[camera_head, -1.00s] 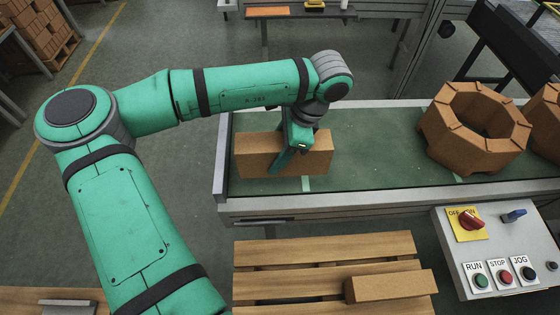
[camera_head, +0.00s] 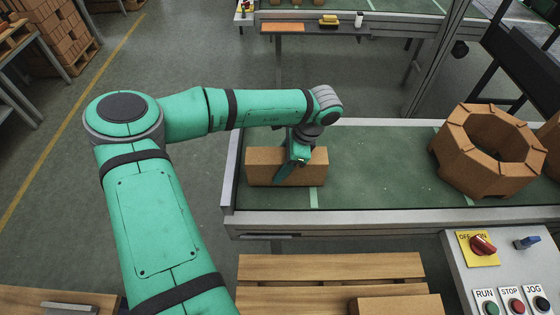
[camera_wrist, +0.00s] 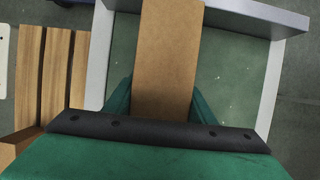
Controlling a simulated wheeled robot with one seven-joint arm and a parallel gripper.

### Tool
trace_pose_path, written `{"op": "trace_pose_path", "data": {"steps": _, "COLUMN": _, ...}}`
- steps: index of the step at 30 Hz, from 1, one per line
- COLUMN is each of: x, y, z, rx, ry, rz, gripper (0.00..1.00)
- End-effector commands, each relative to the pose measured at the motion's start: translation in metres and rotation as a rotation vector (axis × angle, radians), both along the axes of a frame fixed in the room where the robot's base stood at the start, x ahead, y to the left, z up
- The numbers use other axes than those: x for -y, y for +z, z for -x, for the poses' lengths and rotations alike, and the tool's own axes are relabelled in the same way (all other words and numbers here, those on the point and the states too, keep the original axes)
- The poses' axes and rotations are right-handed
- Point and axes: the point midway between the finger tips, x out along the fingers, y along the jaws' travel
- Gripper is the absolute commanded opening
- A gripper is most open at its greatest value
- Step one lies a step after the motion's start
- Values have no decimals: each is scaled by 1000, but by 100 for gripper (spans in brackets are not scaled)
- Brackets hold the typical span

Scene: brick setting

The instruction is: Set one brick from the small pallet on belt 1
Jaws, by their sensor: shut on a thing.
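A plain tan brick (camera_head: 262,167) stands over the left end of the green conveyor belt (camera_head: 385,170). I cannot tell whether the brick's underside touches the belt. The small wooden pallet (camera_head: 330,268) lies in front of the belt, with another brick (camera_head: 397,304) on its right part.
A ring of stacked bricks (camera_head: 488,150) stands on the belt to the right, with more brickwork beside it. A control panel (camera_head: 500,262) with a red switch and buttons is at front right. The belt between brick and ring is clear.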

Motion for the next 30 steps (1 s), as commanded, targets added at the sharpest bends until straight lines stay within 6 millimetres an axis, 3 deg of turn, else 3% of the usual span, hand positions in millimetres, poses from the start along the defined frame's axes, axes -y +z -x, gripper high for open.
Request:
{"op": "trace_pose_path", "data": {"steps": 15, "x": -3, "y": -12, "z": 0, "rx": 3, "ry": 6, "rz": 0, "gripper": 0}}
{"op": "trace_pose_path", "data": {"steps": 16, "x": -3, "y": -14, "z": 0, "rx": 0, "ry": 5, "rz": 0, "gripper": 52}}
{"op": "trace_pose_path", "data": {"steps": 18, "x": -2, "y": -13, "z": 0, "rx": 1, "ry": 4, "rz": 0, "gripper": 69}}
{"op": "trace_pose_path", "data": {"steps": 30, "x": -1, "y": -9, "z": 0, "rx": 3, "ry": 1, "rz": -1, "gripper": 69}}
